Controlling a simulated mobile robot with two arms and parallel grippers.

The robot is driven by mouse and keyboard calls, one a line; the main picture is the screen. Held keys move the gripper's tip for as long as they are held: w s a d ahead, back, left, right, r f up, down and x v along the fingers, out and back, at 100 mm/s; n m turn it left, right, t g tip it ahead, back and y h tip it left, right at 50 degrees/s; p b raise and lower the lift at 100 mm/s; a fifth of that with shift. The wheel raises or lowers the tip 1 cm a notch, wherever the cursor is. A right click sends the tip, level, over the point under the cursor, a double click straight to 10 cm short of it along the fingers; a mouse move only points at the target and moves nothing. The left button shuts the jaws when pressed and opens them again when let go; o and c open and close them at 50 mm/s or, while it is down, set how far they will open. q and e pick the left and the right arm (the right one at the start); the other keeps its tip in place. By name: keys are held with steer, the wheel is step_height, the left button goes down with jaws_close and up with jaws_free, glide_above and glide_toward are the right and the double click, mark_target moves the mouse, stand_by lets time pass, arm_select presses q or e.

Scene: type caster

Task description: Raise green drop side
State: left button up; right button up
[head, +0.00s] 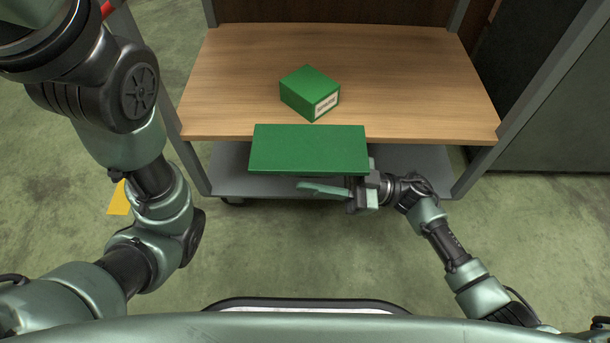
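The green drop side (308,148) is a flat green panel at the front edge of the wooden cart deck. Its broad face shows, and it sticks out in front of the deck. My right gripper (325,187) is just below the panel's front edge, near its right end, pointing left. One pale green finger shows. The panel may hide the other, so I cannot tell whether the gripper is open or touches the panel. My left arm bends up along the left side, and its gripper is out of view.
A green box (309,93) with a white label sits on the wooden deck (420,85) behind the panel. Grey posts flank the deck, and a grey lower shelf (235,178) lies beneath. A yellow piece (118,199) shows at left. The floor in front is clear.

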steer(key=shift+x, duration=0.8)
jaws_close()
stand_by(0.9)
